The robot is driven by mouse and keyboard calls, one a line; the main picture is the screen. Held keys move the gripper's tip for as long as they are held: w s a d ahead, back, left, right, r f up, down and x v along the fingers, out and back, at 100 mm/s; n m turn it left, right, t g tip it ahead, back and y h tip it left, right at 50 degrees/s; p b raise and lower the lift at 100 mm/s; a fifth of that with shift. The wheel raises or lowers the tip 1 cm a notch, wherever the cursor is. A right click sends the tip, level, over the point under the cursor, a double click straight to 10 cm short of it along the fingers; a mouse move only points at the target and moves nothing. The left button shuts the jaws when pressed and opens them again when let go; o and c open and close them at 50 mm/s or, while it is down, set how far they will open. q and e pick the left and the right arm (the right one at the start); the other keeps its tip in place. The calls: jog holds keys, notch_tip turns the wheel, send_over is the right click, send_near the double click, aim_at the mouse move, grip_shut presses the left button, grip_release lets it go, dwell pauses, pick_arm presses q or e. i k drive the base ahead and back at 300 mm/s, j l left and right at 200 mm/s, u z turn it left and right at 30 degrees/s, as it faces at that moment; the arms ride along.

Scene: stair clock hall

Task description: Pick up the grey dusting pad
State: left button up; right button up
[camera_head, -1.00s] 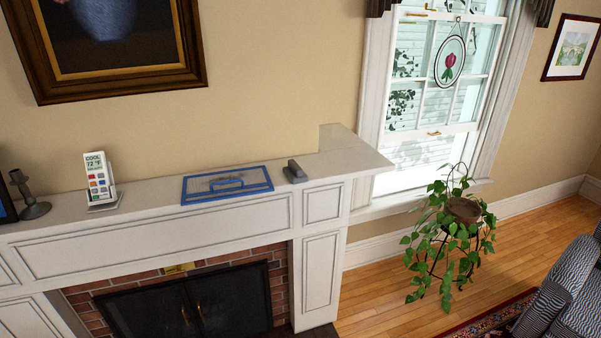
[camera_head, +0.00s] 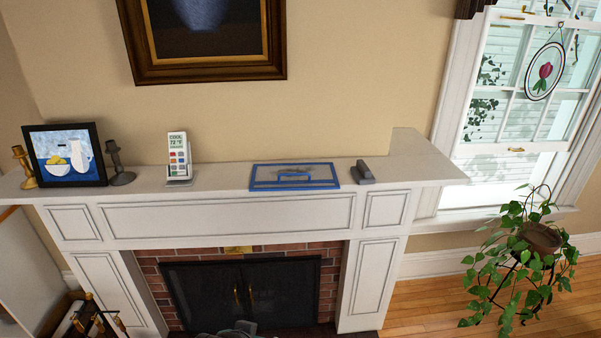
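A small dark grey block, which looks like the grey dusting pad (camera_head: 364,172), lies on the white mantel shelf (camera_head: 219,178) toward its right end. It sits just right of a flat blue-framed tray (camera_head: 295,184) with a blue handle, with a small gap between them. Something greyish lies inside the tray, too small to make out. Neither of my grippers can be made out in view.
A white remote in a stand (camera_head: 179,160), dark candlestick (camera_head: 118,165), framed fruit picture (camera_head: 67,156) and brass candlestick (camera_head: 24,168) stand left on the mantel. Fireplace tools (camera_head: 95,318) are lower left; a potted plant (camera_head: 520,258) is right. An unclear grey-green shape (camera_head: 235,329) shows at the bottom edge.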

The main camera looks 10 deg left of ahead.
aim_at(363, 175)
jog(key=i, duration=0.85)
